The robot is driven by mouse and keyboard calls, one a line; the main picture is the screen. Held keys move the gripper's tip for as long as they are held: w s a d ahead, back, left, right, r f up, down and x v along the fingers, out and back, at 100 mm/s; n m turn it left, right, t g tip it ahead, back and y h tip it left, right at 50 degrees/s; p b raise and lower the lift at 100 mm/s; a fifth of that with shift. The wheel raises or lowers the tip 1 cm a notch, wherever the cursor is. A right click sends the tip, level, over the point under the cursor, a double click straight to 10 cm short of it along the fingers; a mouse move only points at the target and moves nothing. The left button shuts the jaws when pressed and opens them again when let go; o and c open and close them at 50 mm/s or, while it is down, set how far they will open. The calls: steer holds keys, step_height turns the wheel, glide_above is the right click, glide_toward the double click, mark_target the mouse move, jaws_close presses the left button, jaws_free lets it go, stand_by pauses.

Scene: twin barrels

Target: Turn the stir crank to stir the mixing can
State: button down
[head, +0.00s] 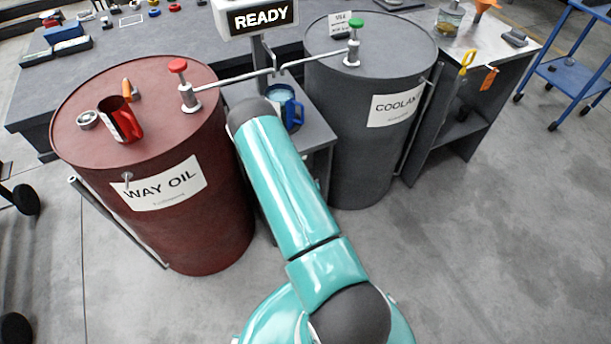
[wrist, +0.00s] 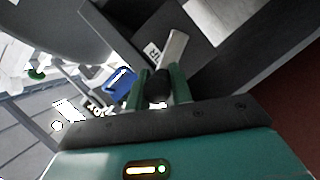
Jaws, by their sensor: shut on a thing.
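In the wrist view my gripper (wrist: 163,84) is shut on a dark rounded knob (wrist: 159,92), which looks like the handle of the stir crank. A pale grey bar (wrist: 174,47) lies just beyond the fingertips, beside a white label with partly readable letters. The blue mixing can (head: 287,106) stands on a small grey stand between the two barrels in the head view, partly behind my arm. A blue shape (wrist: 122,83), likely the same can, shows left of the fingers in the wrist view. My gripper and the crank are hidden behind my arm in the head view.
The red WAY OIL barrel (head: 205,226) stands left, with a red jug (head: 124,120) on top. The grey COOLANT barrel (head: 351,150) stands right. Thin pipes from both meet below the READY sign (head: 260,17). The floor (head: 480,240) at right is clear.

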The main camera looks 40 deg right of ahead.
steer(key=shift+a+f+n, duration=0.15)
steer(key=shift+f+n, duration=0.05)
steer(key=shift+n, duration=0.1)
stand_by(0.4)
steer(key=c, duration=1.3)
jaws_free()
steer(key=shift+o, duration=0.2)
steer(key=v, duration=1.3)
steer(key=shift+s+a, duration=0.25)
steer(key=shift+a, duration=0.1)
